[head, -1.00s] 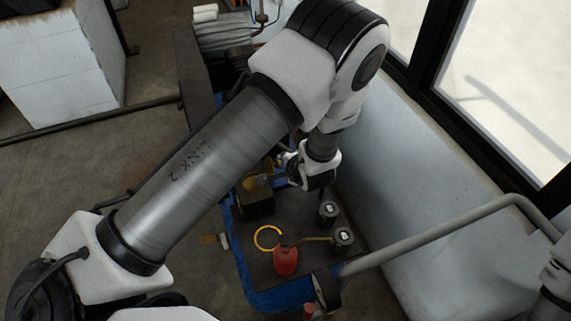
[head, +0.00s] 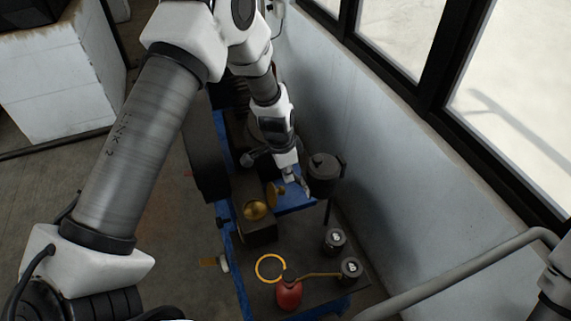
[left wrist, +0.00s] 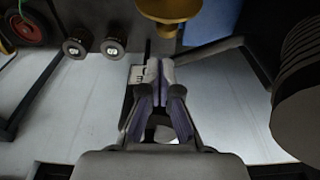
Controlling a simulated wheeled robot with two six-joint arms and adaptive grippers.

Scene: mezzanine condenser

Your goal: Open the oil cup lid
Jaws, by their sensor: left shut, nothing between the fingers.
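The brass oil cup (head: 256,210) sits on a dark block on the blue-edged machine in the head view, its round top facing up. A brass disc that looks like its lid (head: 275,195) stands steeply tilted at the cup's far right side. A brass piece, seemingly the lid, shows at the top of the left wrist view (left wrist: 170,9). My left gripper (head: 304,191) is just right of the lid, with a small gap visible. Its fingers are together and empty, as the left wrist view shows (left wrist: 158,68). My right gripper is not in view.
A red oil can (head: 289,294) and a yellow ring (head: 270,268) are on the near deck. Two dark round fittings (head: 335,241) stand to their right. A dark lidded pot (head: 324,172) is close right of my left gripper. A grey rail (head: 470,272) crosses the lower right.

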